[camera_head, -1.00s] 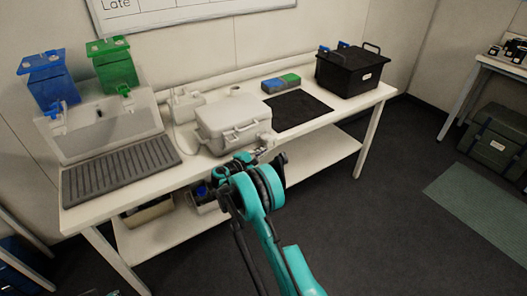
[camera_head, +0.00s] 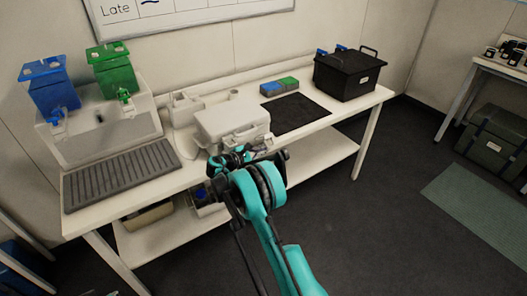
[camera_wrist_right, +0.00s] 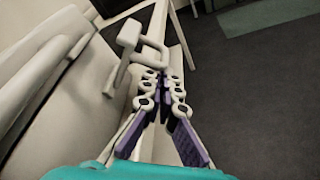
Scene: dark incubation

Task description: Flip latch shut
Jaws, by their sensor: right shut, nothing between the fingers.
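The white case (camera_head: 228,122) stands on the bench with its lid down and a handle on its front. It also fills the left of the right wrist view (camera_wrist_right: 60,85). There, a pale latch (camera_wrist_right: 129,36) with a loop sticks out from the case front. My right gripper (camera_wrist_right: 164,78) is shut and empty, its fingertips just in front of the loop; I cannot tell whether they touch. In the head view the teal right wrist hides part of the case's lower front, and the latch is too small to make out. My left gripper is not in view.
A dark mat (camera_head: 297,113) lies right of the case, with a blue and green block (camera_head: 279,86) behind it. A black lidded box (camera_head: 347,75) stands at the right end. A grey ribbed mat (camera_head: 122,174) and blue and green dispensers (camera_head: 115,71) are at left.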

